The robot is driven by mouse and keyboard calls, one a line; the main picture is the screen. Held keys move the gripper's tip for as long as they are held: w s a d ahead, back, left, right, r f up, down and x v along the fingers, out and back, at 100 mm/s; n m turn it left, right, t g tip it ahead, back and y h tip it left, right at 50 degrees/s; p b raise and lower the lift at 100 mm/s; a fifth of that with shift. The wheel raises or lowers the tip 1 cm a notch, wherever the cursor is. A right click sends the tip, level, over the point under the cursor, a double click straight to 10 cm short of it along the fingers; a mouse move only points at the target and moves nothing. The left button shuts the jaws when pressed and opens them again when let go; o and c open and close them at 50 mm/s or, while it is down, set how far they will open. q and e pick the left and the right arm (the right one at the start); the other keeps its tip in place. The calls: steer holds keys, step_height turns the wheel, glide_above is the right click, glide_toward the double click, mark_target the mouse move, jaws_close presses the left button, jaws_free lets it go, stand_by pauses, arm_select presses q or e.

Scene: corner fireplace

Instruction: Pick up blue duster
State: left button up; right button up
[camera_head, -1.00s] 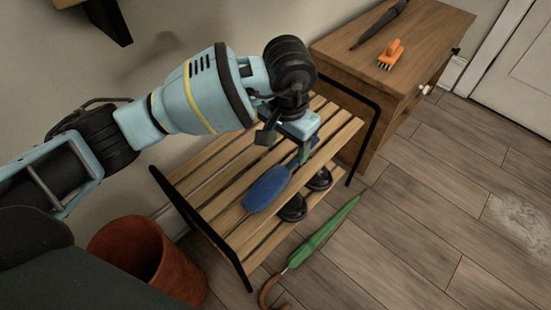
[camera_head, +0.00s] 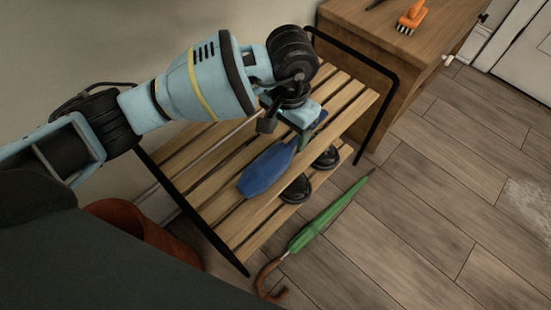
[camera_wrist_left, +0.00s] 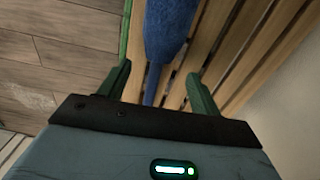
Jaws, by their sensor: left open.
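The blue duster (camera_head: 267,171) lies on the top slats of a wooden rack. Its handle end is partly hidden under my left gripper (camera_head: 301,136) in the head view. In the left wrist view the duster's blue head (camera_wrist_left: 168,28) is at the top, and its narrow handle runs down between the fingers. My left gripper (camera_wrist_left: 160,88) is open there, one green finger on each side of the handle, with gaps on both sides. I cannot tell how far above the slats the fingertips are. My right gripper is not in view.
The slatted rack (camera_head: 222,185) has black metal legs, with black shoes (camera_head: 297,189) on its lower level. A green umbrella (camera_head: 320,222) lies on the floor in front. A wooden cabinet (camera_head: 411,60) holds an orange brush (camera_head: 411,17). A terracotta pot (camera_head: 128,222) stands at left.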

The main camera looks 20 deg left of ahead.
mark_target(288, 144)
arm_select(q)
step_height(288, 144, down, 5)
steer(key=shift+w+d+f+b, duration=0.1)
steer(key=shift+d+b, duration=0.05)
steer(key=shift+b, duration=0.95)
